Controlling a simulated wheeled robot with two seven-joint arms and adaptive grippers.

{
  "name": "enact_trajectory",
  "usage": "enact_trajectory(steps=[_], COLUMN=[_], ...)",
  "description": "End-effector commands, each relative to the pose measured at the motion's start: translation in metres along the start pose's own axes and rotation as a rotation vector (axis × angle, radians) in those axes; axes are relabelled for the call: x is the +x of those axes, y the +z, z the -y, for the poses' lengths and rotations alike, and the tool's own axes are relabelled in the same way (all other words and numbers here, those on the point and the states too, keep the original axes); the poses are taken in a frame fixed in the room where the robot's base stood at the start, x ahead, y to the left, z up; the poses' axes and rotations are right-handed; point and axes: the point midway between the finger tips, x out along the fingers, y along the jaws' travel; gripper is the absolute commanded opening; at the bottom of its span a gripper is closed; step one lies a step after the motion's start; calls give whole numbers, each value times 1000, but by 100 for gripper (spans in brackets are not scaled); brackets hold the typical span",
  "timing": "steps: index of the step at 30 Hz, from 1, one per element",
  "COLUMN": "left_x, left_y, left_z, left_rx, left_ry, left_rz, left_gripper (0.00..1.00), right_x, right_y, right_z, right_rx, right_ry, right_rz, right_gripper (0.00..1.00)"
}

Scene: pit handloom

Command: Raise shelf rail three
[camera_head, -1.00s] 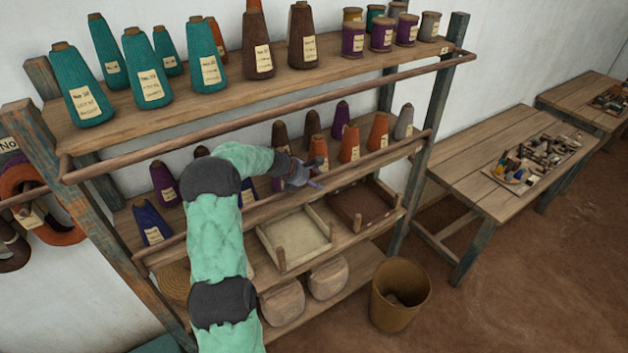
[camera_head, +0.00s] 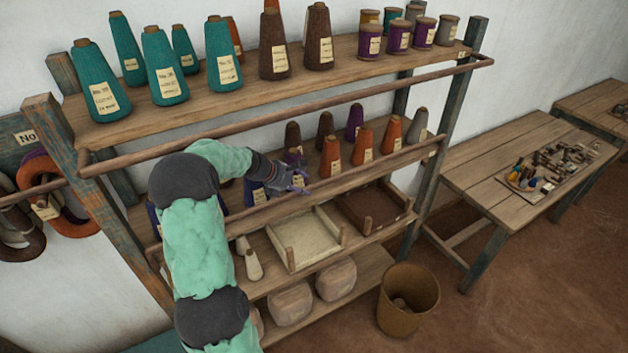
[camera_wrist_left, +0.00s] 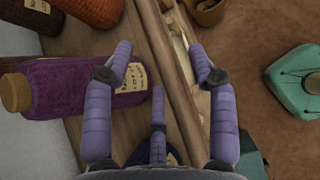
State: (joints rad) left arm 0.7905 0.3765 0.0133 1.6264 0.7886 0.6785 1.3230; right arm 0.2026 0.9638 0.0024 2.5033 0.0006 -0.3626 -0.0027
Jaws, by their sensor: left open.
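A long wooden rail (camera_head: 385,167) runs along the front of the middle shelf. Another long rail (camera_head: 330,98) runs along the front of the upper shelf. I cannot tell which rail is numbered three. My left gripper (camera_head: 297,184) is at the middle-shelf rail, near its centre, and hides part of it. In the left wrist view the purple fingers (camera_wrist_left: 160,52) are spread apart, with the wooden rail (camera_wrist_left: 172,75) passing between them. I cannot tell whether they touch it. My right gripper is not in view.
Purple (camera_wrist_left: 70,88) and orange yarn cones (camera_head: 331,157) stand close behind the rail. A pale tray (camera_head: 305,238) and a brown tray (camera_head: 372,205) sit on the shelf below. A basket (camera_head: 408,300) stands on the floor at right, with a wooden table (camera_head: 500,185) beyond.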

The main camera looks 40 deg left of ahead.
Motion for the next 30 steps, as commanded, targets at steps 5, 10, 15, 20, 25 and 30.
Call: enact_trajectory(steps=[5, 10, 15, 20, 25, 30], left_x=[-23, -34, -37, -37, -37, -37], left_y=[-23, -34, -38, -38, -37, -37], left_z=[1, 2, 3, 3, 3, 3], left_rx=[-3, 0, 0, 0, 1, 1], left_ry=[2, 2, 0, 0, 0, 1], left_rz=[-1, 0, 0, 0, 0, 0], left_gripper=[58, 58, 58, 58, 58, 58], right_x=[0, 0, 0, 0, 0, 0], right_y=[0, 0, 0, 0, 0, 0], right_z=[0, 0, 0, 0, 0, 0], right_rx=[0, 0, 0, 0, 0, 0], right_ry=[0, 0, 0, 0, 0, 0], right_rz=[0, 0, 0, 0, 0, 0], right_gripper=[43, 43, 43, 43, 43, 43])
